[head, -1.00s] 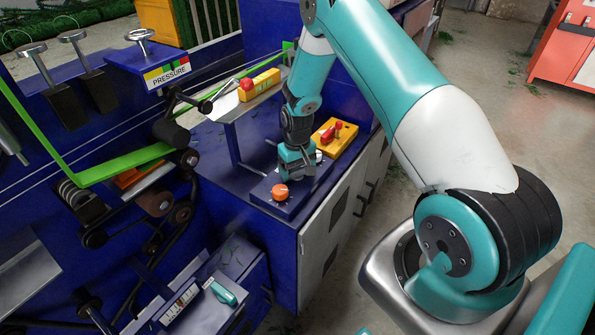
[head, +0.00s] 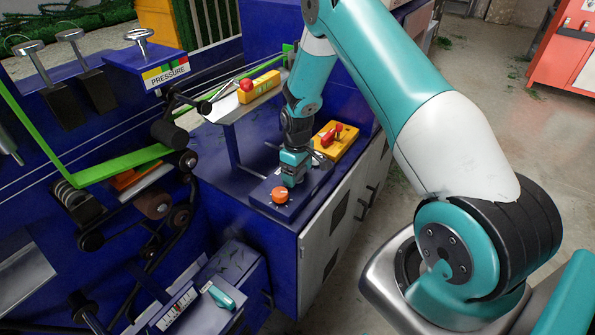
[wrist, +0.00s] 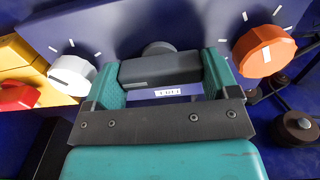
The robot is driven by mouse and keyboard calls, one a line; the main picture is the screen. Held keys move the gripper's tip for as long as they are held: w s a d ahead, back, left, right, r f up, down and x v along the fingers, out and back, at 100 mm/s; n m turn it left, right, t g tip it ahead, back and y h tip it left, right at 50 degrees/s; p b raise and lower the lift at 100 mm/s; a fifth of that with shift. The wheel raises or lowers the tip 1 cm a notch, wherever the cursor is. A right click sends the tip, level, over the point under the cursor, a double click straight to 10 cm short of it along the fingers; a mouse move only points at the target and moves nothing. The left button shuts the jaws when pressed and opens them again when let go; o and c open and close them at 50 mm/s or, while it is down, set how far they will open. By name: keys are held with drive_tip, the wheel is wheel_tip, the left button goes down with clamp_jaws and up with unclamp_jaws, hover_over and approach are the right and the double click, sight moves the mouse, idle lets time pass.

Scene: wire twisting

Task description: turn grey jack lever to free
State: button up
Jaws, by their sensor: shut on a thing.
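The grey jack lever (wrist: 160,68) lies crosswise between the two teal fingers of my gripper (head: 293,180) in the wrist view, with its round hub (wrist: 157,48) behind it. The fingers touch or nearly touch its two ends, and my gripper is shut on it. A small white label (wrist: 167,92) shows just in front of the lever, but I cannot read it surely. In the head view my gripper covers the lever on the blue control panel (head: 262,190).
An orange knob (head: 280,195) stands close to my gripper; it also shows in the wrist view (wrist: 265,50). A white knob (wrist: 72,75) is on the other side. A yellow box with a red switch (head: 336,140) stands behind. Another yellow box (head: 262,86) sits on the raised shelf.

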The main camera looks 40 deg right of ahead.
drive_tip(key=shift+w+r, duration=0.1)
drive_tip(key=o, duration=0.8)
wheel_tip(320, 180, up, 17)
drive_tip(key=b, duration=0.1)
drive_tip(key=shift+r+b, duration=0.2)
drive_tip(key=shift+b, duration=0.1)
drive_tip(key=s+a+r+n+y, duration=0.1)
drive_tip(key=s+a+r, duration=0.45)
drive_tip(key=a, duration=0.25)
drive_tip(key=s+a+r+y, duration=0.1)
drive_tip(key=s+a+r, duration=0.3)
drive_tip(key=s+a, duration=0.3)
drive_tip(key=s+a+r+n+y, duration=0.1)
drive_tip(key=s+a, duration=0.3)
drive_tip(key=s, duration=0.4)
drive_tip(key=s+a+r+y, duration=0.1)
drive_tip(key=s+a+r, duration=0.1)
drive_tip(key=s+a, duration=0.3)
drive_tip(key=s, duration=0.3)
drive_tip(key=shift+r+n, duration=0.2)
drive_tip(key=shift+n, duration=0.2)
